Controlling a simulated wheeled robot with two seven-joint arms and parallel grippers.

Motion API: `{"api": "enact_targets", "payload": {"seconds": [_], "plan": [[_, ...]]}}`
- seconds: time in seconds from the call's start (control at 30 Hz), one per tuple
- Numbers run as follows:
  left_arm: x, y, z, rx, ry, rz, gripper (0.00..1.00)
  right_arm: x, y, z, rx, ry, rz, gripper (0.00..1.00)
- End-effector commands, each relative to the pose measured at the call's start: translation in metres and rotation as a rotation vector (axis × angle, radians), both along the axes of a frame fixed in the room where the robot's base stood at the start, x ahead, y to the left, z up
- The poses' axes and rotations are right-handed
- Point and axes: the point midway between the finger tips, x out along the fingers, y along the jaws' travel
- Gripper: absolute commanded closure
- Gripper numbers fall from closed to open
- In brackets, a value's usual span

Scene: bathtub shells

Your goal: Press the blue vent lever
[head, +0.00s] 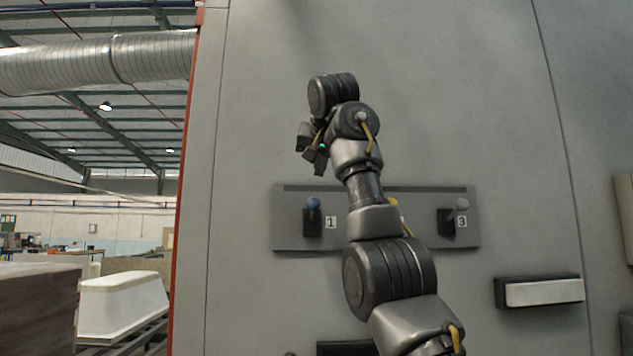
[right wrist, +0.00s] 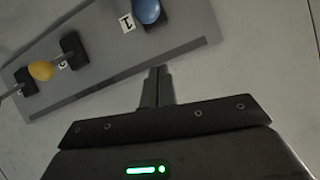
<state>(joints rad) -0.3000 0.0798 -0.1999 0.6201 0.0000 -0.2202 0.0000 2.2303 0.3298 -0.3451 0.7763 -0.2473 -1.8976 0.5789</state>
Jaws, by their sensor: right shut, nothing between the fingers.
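The blue lever (head: 313,205) has a round blue knob and stands in a black mount beside the label 1, at the left of a grey panel (head: 340,240) on the wall. Its blue knob (right wrist: 146,10) also shows at the top of the right wrist view. My right gripper (head: 313,162) is above the blue lever in the head view. In the right wrist view its fingers (right wrist: 158,75) are together, empty and apart from the knob. My left gripper is not in view.
A yellow-knobbed lever (head: 392,202) is partly hidden behind my right arm; its knob (right wrist: 40,70) shows in the right wrist view. A grey-knobbed lever (head: 462,204) stands by label 3. A white-faced bar (head: 543,292) juts out lower right. A white tub (head: 122,304) stands left.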

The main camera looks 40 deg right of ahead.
Motion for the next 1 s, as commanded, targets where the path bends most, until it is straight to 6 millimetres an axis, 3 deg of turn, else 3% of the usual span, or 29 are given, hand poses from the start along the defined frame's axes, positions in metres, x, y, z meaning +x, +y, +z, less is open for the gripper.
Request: {"api": "enact_targets", "payload": {"seconds": [0.07,0.2,0.4,1.0], "plan": [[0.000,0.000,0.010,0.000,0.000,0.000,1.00,0.013,-0.009,-0.005,0.000,0.003,-0.002,1.00],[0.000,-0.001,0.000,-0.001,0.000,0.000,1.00,0.011,-0.002,-0.027,-0.002,-0.002,0.001,1.00],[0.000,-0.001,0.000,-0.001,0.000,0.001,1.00,0.009,0.003,-0.040,-0.001,-0.001,0.001,1.00],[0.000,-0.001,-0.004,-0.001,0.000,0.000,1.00,0.010,0.008,-0.048,-0.010,-0.014,0.004,1.00]]}}
